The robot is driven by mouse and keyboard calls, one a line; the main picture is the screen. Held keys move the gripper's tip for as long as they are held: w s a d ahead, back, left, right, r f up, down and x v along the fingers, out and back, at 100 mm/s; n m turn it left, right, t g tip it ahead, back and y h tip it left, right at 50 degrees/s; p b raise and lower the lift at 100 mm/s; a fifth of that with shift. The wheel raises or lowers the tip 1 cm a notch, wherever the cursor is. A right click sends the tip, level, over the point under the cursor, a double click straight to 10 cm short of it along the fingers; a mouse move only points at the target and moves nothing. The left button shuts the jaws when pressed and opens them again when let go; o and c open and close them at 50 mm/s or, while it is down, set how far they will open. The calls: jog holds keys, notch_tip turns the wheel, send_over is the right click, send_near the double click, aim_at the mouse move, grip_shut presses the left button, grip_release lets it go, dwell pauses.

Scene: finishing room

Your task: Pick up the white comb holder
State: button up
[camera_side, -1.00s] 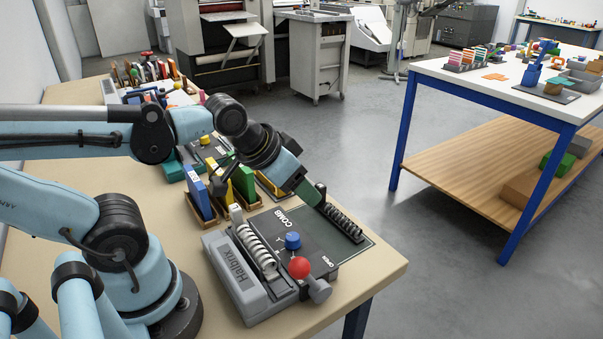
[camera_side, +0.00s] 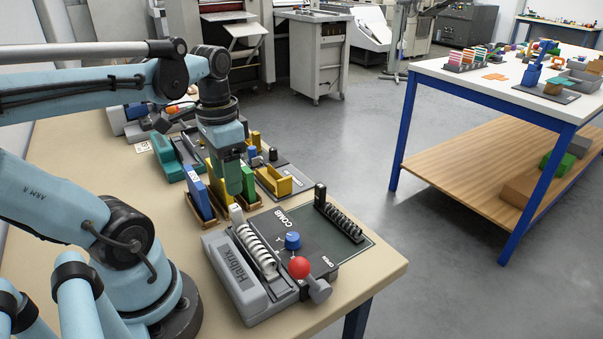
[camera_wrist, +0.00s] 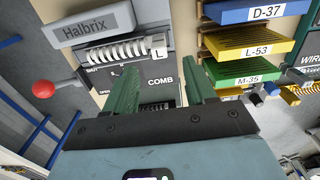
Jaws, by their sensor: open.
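A white ringed comb (camera_side: 256,246) lies in the grey Halbrix unit on the table, with a small white block (camera_side: 237,213) at its far end. In the wrist view the white comb (camera_wrist: 122,51) is at upper left, and its white block (camera_wrist: 158,53) is marked L. A second comb holder with dark rings (camera_side: 343,222) and a black end block stands at the mat's right edge. My gripper (camera_side: 234,192) points down near the coloured blocks, behind the white comb. Its green fingers are apart in the wrist view (camera_wrist: 168,66).
Blue (camera_side: 197,192), yellow (camera_side: 217,185) and green (camera_side: 248,184) upright blocks stand close by my gripper.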

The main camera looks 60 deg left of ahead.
aim_at(235, 207)
jog(key=shift+w+d+f, duration=0.1)
jog(key=shift+w+f, duration=0.05)
jog(key=shift+f, duration=2.15)
jog(key=shift+w+f, duration=0.1)
jog(key=shift+f, duration=2.15)
grip_shut()
jog(key=shift+r, duration=0.1)
